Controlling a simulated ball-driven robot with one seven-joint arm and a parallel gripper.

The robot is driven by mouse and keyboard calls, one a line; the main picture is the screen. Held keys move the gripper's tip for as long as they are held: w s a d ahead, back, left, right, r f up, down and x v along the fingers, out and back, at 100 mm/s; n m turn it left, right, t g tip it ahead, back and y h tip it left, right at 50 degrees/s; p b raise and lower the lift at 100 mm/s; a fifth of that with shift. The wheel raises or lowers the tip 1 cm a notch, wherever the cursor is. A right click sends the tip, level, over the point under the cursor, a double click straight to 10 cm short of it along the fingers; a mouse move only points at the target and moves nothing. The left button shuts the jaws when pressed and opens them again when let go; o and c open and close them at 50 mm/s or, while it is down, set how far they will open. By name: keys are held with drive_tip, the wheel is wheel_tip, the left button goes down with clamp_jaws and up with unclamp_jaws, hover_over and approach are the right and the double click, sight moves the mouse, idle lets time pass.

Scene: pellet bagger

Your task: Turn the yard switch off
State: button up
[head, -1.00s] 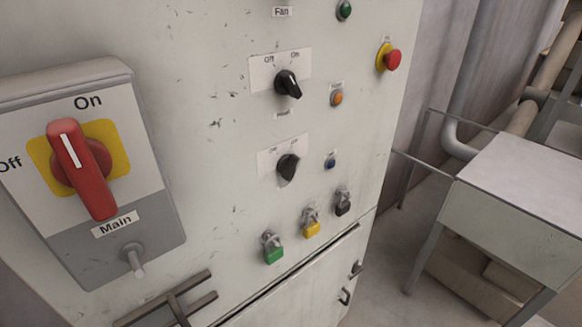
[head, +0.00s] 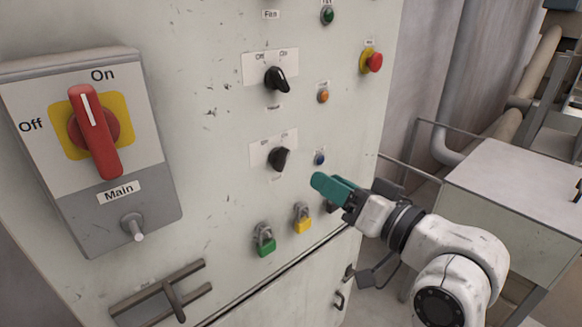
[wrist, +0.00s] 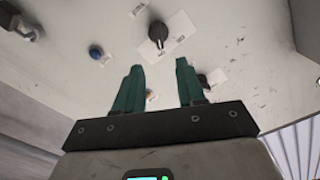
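Two black rotary switches sit on the pale cabinet front, an upper one (head: 277,78) and a lower one (head: 279,158), each with an Off/On plate. Their name labels are too small to read, so I cannot tell which is the yard switch. The lower switch also shows in the wrist view (wrist: 158,32), upside down, beyond my fingertips. My gripper (head: 318,181) is right of and slightly below the lower switch in the head view. In the wrist view my gripper (wrist: 160,72) has its two green fingers apart, with nothing between them.
A large red Main switch (head: 95,132) is at left. Blue (head: 319,158) and orange (head: 323,96) buttons and a red stop button (head: 375,62) are near. Green (head: 265,241) and yellow (head: 302,218) padlocks hang below.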

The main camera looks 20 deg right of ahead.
sight(286, 159)
drive_tip(key=p+x, duration=0.2)
drive_tip(key=x, duration=0.8)
drive_tip(key=shift+w+f, duration=0.15)
drive_tip(key=shift+c, duration=0.3)
clamp_jaws()
